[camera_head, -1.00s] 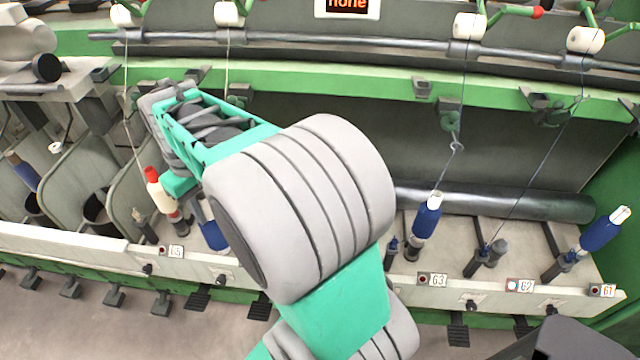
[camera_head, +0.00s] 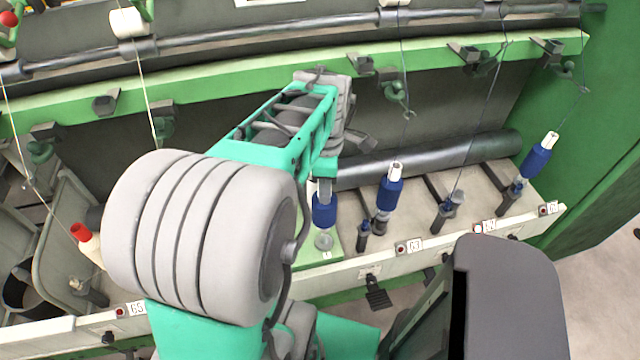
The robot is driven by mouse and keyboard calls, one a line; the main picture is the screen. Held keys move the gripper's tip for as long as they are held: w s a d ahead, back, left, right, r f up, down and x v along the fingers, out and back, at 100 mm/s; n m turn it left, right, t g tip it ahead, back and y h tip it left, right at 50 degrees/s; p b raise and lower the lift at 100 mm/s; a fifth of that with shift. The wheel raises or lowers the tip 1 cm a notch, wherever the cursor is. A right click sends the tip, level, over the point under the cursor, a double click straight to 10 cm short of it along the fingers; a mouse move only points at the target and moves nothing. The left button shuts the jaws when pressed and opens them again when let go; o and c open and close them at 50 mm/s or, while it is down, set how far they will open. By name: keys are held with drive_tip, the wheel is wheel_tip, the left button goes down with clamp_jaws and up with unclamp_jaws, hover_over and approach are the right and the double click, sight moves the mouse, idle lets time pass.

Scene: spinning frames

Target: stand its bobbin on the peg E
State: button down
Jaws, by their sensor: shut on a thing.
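My gripper (camera_head: 325,186) points down at the end of my arm, in front of the machine's dark back panel. It is shut on a blue bobbin (camera_head: 325,212), held upright over a grey round piece (camera_head: 323,240) on the ledge. I cannot tell if they touch. My arm hides part of this place. No letter E is readable, so I cannot tell which peg is peg E. A bare grey peg (camera_head: 446,210) stands near the label 62 (camera_head: 489,226). A short dark peg (camera_head: 363,232) stands left of the label 63 (camera_head: 415,245).
Blue bobbins stand on pegs at 63 (camera_head: 389,192) and at the far right (camera_head: 538,158). A red-topped white bobbin (camera_head: 85,240) is at the left. A grey roller (camera_head: 430,158) runs behind the pegs. Threads hang from above. A dark grey body (camera_head: 505,295) blocks the lower right.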

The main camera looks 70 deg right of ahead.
drive_tip(key=shift+w+f+b, duration=0.1)
drive_tip(key=shift+f+b, duration=1.2)
drive_tip(key=shift+f, duration=0.45)
drive_tip(key=shift+f+b, duration=0.95)
drive_tip(key=shift+f, duration=0.95)
drive_tip(key=c, duration=1)
unclamp_jaws()
drive_tip(key=shift+c, duration=0.2)
wheel_tip(320, 180, up, 8)
drive_tip(key=shift+f, duration=0.1)
